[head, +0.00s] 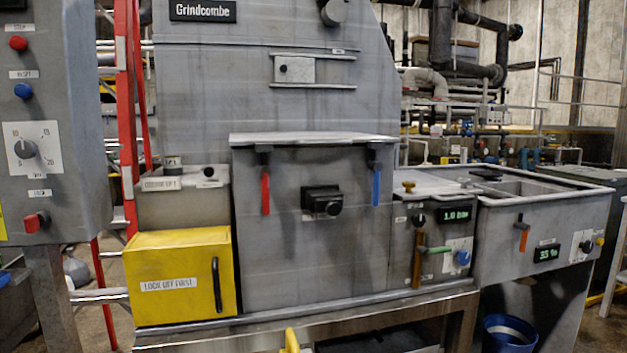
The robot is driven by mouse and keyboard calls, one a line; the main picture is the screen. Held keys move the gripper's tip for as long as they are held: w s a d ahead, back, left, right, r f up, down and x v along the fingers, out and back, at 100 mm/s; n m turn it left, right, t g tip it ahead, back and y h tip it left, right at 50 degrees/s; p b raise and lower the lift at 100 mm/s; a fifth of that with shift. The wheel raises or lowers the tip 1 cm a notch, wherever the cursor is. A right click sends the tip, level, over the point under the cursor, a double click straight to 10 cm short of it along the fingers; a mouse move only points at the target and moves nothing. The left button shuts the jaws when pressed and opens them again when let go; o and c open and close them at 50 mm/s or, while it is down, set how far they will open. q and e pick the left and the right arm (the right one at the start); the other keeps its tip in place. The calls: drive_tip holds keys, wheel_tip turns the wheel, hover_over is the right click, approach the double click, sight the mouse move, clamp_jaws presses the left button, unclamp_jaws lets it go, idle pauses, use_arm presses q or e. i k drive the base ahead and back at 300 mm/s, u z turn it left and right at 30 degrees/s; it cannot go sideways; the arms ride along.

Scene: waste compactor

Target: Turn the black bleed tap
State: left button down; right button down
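No label that I can read names the bleed tap. A small black knob (418,220) sits on the front of the small grey unit (401,262) right of the middle cabinet, left of a green display reading about 1.0. It may be the tap, but I cannot tell for sure. Other black fittings are a round knob (209,172) on the left box and a flat handle (486,174) on top of the right tank. Neither of my grippers shows in the head view.
The middle cabinet (290,240) has a red lever (265,193), a blue lever (376,187) and a black latch (322,200). A yellow box (180,278) marked LOCK OFF FIRST juts out at left.

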sight(418, 219)
drive_tip(key=k, duration=0.65)
drive_tip(key=z, duration=0.45)
drive_tip(key=i, duration=1.3)
drive_tip(key=u, duration=0.75)
